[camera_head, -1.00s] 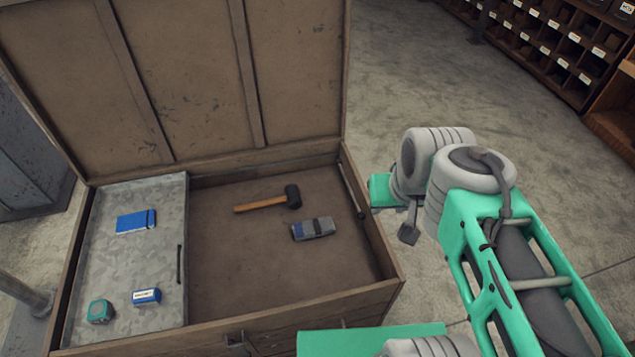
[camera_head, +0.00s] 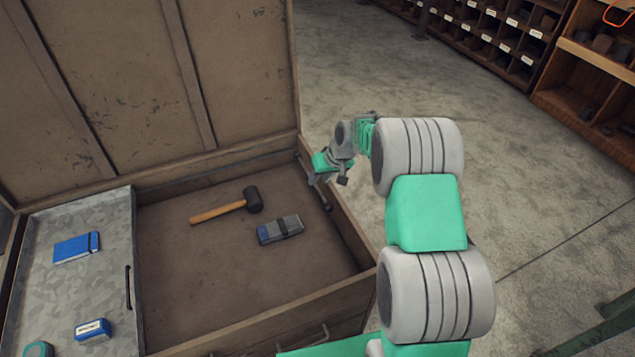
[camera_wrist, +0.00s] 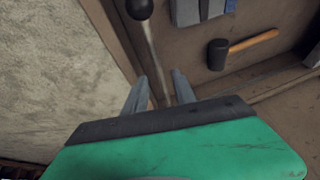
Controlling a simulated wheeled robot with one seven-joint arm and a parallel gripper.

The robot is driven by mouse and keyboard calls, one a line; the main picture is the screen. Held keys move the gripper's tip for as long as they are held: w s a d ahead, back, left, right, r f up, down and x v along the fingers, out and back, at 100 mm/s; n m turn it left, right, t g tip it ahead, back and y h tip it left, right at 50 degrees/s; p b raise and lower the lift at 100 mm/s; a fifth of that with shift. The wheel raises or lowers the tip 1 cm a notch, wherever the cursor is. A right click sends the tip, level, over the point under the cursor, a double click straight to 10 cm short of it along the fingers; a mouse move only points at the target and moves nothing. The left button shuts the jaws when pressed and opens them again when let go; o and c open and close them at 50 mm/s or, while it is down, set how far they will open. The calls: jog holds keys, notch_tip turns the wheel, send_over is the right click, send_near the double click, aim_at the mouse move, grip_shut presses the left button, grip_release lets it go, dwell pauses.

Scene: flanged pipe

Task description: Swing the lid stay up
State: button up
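The lid stay (camera_head: 322,193) is a thin grey rod with a dark knob, lying low along the inside of the chest's right wall. In the wrist view the stay (camera_wrist: 151,38) runs from its round black knob at the top down toward the gap between my fingers. The chest's lid (camera_head: 240,70) stands open. My gripper (camera_head: 314,181) is at the right wall, near the stay's far part. In the wrist view my gripper (camera_wrist: 158,88) has its two fingers apart, one on each side of the rod's line. The stay's far end is hidden by my gripper.
The chest (camera_head: 270,318) holds a mallet (camera_head: 222,209), a grey-blue block (camera_head: 280,230) and a grey tray (camera_head: 105,275) at left with small blue items. Bare floor (camera_head: 345,80) lies right of the chest. Shelves (camera_head: 480,35) stand at the back right.

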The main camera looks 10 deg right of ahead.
jog(key=shift+x, duration=1.45)
jog(key=shift+c, duration=0.5)
grip_shut()
